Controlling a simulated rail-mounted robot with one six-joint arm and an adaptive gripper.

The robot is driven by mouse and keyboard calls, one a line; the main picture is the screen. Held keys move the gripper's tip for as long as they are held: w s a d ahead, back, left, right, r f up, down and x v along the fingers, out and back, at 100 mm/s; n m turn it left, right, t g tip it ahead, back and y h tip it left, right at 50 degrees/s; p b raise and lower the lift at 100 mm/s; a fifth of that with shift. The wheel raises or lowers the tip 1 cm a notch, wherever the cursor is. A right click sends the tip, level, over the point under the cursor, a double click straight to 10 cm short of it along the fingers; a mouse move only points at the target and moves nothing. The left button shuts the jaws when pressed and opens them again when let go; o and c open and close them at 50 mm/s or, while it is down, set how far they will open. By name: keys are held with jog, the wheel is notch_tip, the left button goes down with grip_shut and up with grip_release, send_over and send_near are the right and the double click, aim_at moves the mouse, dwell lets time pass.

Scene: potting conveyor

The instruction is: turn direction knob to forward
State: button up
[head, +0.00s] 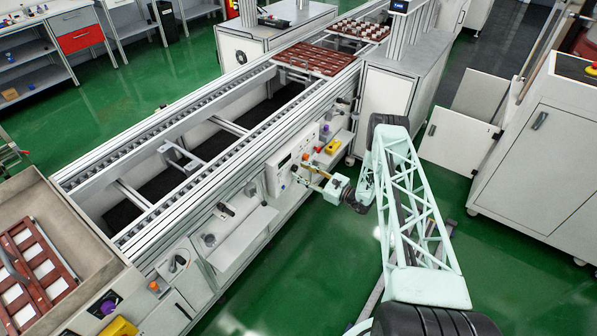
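A white control panel (283,172) is fixed to the near side of the conveyor frame. It carries small dark markings and controls. The direction knob is too small to pick out, and its setting cannot be read. My gripper (302,174) is in front of the panel's lower right part, its fingers pointing left toward the panel face. The fingers look thin and small here. I cannot tell whether they are open or shut, or whether they touch a control.
The conveyor (195,135) runs diagonally, with a brown tray (318,62) at its far end. A yellow part (334,146) and small knobs sit right of the panel. A shelf (245,237) juts out below left. Green floor (290,290) is clear in front; a white cabinet (540,165) stands right.

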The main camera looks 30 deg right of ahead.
jog(key=shift+x, duration=0.95)
jog(key=shift+c, duration=0.7)
jog(key=c, duration=0.7)
